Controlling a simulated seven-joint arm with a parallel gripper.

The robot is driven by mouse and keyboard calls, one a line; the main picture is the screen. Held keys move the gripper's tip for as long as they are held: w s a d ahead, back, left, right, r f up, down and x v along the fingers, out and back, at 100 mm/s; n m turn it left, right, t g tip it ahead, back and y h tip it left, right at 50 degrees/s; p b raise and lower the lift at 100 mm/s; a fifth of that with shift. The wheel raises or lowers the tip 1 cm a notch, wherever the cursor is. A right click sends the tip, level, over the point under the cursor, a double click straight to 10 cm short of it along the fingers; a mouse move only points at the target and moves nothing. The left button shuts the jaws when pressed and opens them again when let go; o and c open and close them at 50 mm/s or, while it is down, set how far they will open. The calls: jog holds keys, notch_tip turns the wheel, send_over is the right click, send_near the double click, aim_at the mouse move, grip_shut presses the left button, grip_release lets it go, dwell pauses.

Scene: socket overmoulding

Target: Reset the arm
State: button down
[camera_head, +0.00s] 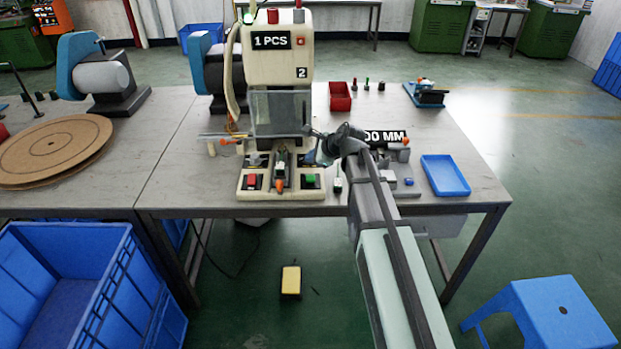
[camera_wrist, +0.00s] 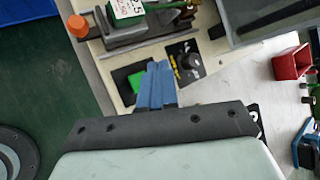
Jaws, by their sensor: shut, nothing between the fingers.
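My gripper (camera_head: 314,158) is at the front right of the white machine (camera_head: 277,60) marked "1 PCS". Its two blue fingers (camera_wrist: 158,70) are together in the wrist view, with nothing between them. They are over the right side of the machine's base, close to the green button (camera_head: 310,181), which also shows in the wrist view (camera_wrist: 137,80). I cannot tell whether they touch the base. My arm reaches in from the front right.
A red bin (camera_head: 340,97) stands behind on the table. A blue tray (camera_head: 446,174) lies to the right. A blue stool (camera_head: 548,310) stands at the front right, and a blue crate (camera_head: 75,255) at the left. A yellow pedal (camera_head: 291,280) is on the floor.

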dwell(0.6)
jog(key=s+a+f+n+g+h, duration=0.2)
jog(key=s+a+f+n+g, duration=0.3)
jog(key=s+f, duration=0.4)
jog(key=s+d+f+n+g+h, duration=0.1)
jog(key=s+d+f+n, duration=0.15)
jog(key=s+f, duration=0.4)
jog(key=s+d+f+n+g, duration=0.1)
jog(key=s+d+f, duration=0.25)
jog(key=f, duration=0.55)
jog(key=s+d+f+n+h, duration=0.15)
jog(key=s+d+f, duration=0.25)
jog(key=f, duration=0.4)
jog(key=s+d+f+n+g, duration=0.2)
jog(key=s+f, duration=0.3)
jog(key=s, duration=0.6)
jog(key=s+d+f+n+g+h, duration=0.1)
jog(key=s+d+f+n+g, duration=0.1)
jog(key=s, duration=0.9)
jog(key=s+d+f+n+g, duration=0.2)
jog(key=s+d+f+n, duration=0.2)
jog(key=s+f, duration=0.4)
jog(key=s+d, duration=0.1)
jog(key=s, duration=0.3)
jog(key=shift+d+f+n+g+h, duration=0.2)
jog(key=shift+d+n+g+h, duration=0.1)
jog(key=shift+h, duration=0.05)
